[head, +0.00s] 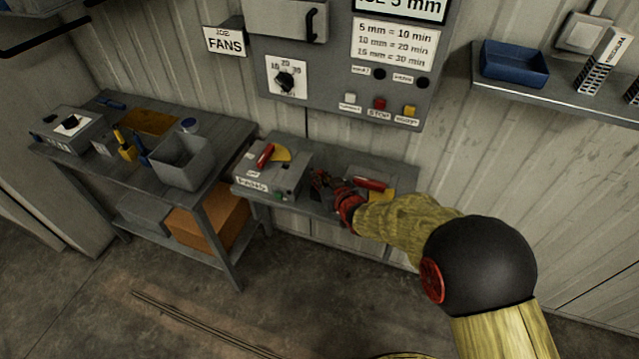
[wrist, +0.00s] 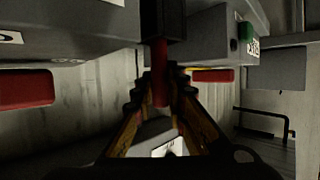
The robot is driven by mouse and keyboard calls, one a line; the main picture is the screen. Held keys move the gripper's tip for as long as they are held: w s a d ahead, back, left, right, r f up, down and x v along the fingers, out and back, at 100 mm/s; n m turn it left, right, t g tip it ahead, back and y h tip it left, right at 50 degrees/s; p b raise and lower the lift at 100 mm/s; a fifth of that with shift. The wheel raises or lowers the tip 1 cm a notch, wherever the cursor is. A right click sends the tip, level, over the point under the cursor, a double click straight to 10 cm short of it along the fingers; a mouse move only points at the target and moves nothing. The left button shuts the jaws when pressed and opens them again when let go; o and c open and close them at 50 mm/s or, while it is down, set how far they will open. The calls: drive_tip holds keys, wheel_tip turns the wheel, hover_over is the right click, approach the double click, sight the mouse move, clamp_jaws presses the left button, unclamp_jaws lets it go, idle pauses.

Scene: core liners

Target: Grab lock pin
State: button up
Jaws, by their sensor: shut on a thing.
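My gripper (head: 322,180) is between two grey boxes on the low wall bench in the head view. In the wrist view its yellow-orange fingers (wrist: 161,82) close around a narrow upright red piece (wrist: 160,60), which looks like the lock pin. The upper end of the red piece meets a dark block, and I cannot tell whether it is still seated there. In the head view the gripper hides this piece.
The left grey box (head: 275,178) carries a red lever (head: 265,156) on a yellow plate. The right grey box (head: 385,180) has a red handle (head: 371,184). A worktable with a grey bin (head: 182,170) stands left. A control panel (head: 340,105) hangs above.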

clamp_jaws()
drive_tip(key=shift+r, duration=0.15)
